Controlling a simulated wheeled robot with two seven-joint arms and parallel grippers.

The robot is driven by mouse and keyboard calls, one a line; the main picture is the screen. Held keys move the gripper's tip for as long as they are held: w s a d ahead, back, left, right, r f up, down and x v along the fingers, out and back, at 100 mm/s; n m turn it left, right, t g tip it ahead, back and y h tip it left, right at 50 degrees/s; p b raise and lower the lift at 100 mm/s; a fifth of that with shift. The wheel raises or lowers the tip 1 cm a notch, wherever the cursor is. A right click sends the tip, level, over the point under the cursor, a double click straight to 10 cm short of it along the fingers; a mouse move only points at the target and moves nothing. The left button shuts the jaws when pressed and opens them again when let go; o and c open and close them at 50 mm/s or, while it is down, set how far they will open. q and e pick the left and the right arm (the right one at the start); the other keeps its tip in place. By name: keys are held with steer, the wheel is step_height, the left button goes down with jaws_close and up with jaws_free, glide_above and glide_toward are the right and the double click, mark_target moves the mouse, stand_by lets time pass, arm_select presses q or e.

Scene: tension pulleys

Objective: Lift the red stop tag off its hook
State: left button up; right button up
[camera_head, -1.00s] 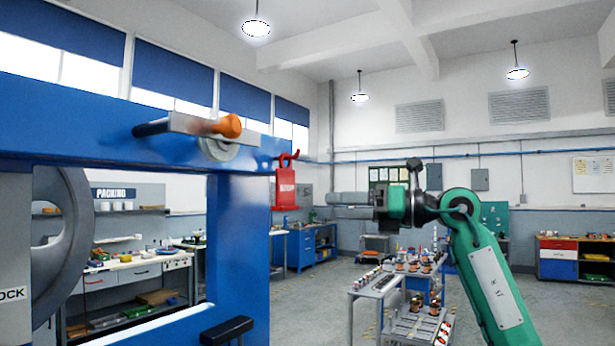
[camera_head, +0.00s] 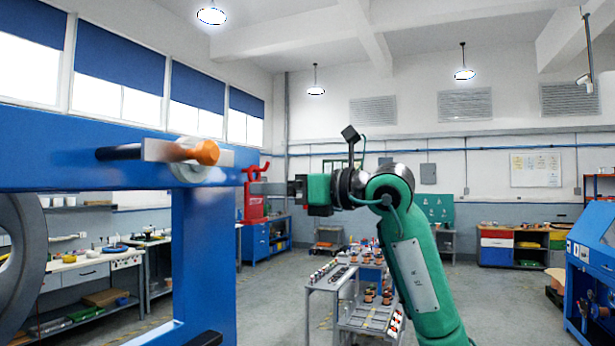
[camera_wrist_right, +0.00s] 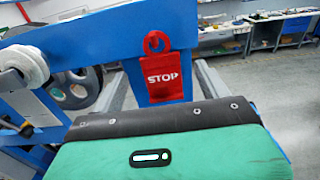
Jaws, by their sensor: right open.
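The red stop tag (camera_head: 254,204) hangs from a red hook at the right end of the blue frame's beam. In the right wrist view the tag (camera_wrist_right: 164,80) faces me, with white STOP lettering and a red loop (camera_wrist_right: 157,42) at its top. My right gripper (camera_head: 276,188) is open, just right of the tag at about the height of its upper part. Its fingers are hard to make out, and I cannot tell whether they touch the tag. In the wrist view my gripper's housing covers the bottom and the fingertips are hidden. My left gripper is not in view.
The blue frame (camera_head: 205,255) carries an orange-knobbed pulley (camera_head: 190,153) left of the tag. A grey wheel (camera_head: 22,255) stands at the far left. A cart (camera_head: 322,285) with small parts stands behind my right arm. Open floor lies right of it.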

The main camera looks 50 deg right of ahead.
steer(key=shift+p+x, duration=0.55)
steer(key=shift+x, duration=1.3)
steer(key=c, duration=1.1)
